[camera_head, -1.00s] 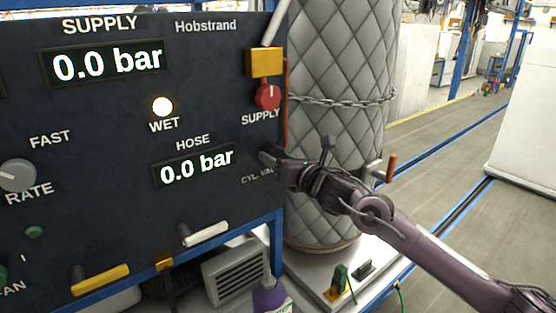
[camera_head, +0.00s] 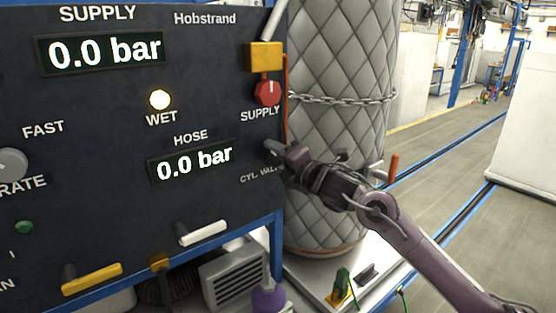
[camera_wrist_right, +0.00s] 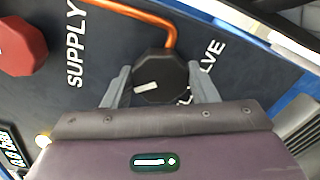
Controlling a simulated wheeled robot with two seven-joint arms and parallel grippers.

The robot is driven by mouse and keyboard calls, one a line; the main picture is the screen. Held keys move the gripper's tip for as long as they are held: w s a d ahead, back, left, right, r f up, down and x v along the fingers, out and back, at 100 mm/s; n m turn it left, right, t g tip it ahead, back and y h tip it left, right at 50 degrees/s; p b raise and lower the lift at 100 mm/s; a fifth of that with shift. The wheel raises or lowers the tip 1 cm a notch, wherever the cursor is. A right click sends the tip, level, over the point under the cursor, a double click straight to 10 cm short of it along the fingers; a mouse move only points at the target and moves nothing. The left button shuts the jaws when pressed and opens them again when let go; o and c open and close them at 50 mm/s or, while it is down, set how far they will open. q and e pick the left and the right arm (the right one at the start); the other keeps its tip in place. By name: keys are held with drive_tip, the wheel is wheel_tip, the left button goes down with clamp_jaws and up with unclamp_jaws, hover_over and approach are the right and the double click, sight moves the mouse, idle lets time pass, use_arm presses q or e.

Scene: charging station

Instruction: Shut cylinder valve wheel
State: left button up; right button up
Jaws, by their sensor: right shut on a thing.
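The cylinder valve wheel (camera_wrist_right: 165,72) is a black, many-sided knob with a white mark, on the dark panel below an orange pipe in the right wrist view. My right gripper (camera_wrist_right: 159,76) has one finger on each side of the wheel and is shut on it. In the head view my right gripper (camera_head: 272,151) is at the panel's right edge, by the partly covered "CYL. My left gripper is not in view.
The panel has a red SUPPLY knob (camera_head: 268,93), a yellow block (camera_head: 263,57), a white handle (camera_head: 204,233) and a yellow handle (camera_head: 92,279). A chained, quilted cylinder (camera_head: 340,60) stands behind my right arm. Both displays read 0.0 bar. The WET lamp (camera_head: 160,100) is lit.

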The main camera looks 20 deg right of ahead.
drive_tip(key=m, duration=0.3)
drive_tip(key=shift+m, duration=0.3)
drive_tip(key=shift+m+p, duration=0.4)
drive_tip(key=shift+m, duration=1.6)
drive_tip(key=shift+f, duration=0.1)
drive_tip(key=o, duration=1)
drive_tip(key=b+v, duration=0.3)
drive_tip(key=v, duration=0.4)
drive_tip(key=shift+s+d, duration=0.15)
drive_tip(key=shift+s, duration=0.2)
